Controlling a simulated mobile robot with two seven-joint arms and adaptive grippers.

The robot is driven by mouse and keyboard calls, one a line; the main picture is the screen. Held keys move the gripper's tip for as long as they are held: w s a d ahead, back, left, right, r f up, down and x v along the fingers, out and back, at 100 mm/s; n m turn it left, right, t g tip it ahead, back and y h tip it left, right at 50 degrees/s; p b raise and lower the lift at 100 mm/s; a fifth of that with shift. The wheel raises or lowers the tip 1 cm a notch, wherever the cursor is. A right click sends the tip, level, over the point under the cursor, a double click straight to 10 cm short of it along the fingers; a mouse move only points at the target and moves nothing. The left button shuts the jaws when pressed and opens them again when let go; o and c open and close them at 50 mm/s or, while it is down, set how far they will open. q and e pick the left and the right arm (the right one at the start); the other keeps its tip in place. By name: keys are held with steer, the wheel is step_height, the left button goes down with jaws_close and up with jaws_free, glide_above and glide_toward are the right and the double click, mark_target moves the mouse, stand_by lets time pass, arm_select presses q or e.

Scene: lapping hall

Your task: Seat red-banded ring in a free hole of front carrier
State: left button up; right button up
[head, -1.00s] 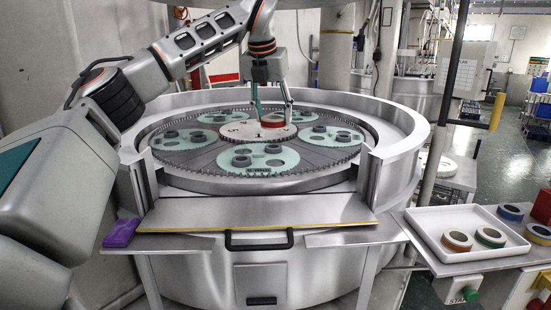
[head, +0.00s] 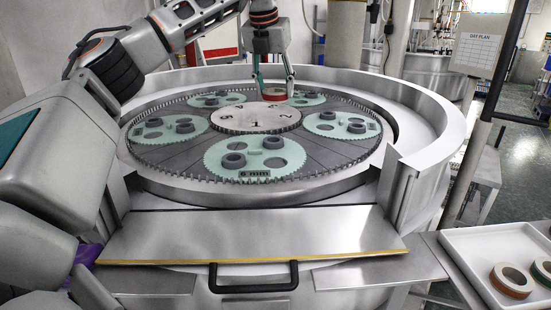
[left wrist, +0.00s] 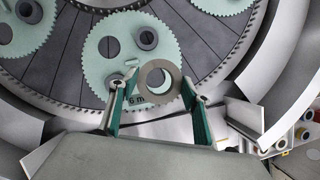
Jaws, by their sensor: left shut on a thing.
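The red-banded ring (head: 274,98) is grey with a red outer band. My left gripper (head: 274,92) is shut on it and holds it above the machine, over the far right part of the numbered centre plate in the head view. In the left wrist view, the ring (left wrist: 159,81) sits between the two fingertips, with a pale green toothed carrier below and behind it. The front carrier (head: 252,176) lies flat nearest the front panel. Two dark rings (head: 235,160) sit in it, and a front-right hole (head: 275,163) looks empty.
Several other green carriers with dark rings, such as the right one (head: 343,124), lie around the centre plate (head: 256,118). A raised metal rim (head: 440,120) surrounds them. A white tray (head: 470,262) at right holds rings. A purple object (head: 86,262) is at left.

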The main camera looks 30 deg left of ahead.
arm_select(q)
step_height(320, 180, down, 20)
steer(key=shift+s+r, duration=0.1)
steer(key=shift+r, duration=0.15)
stand_by(0.3)
steer(key=o, duration=1.4)
steer(key=b+v, duration=0.1)
steer(key=v, duration=1.1)
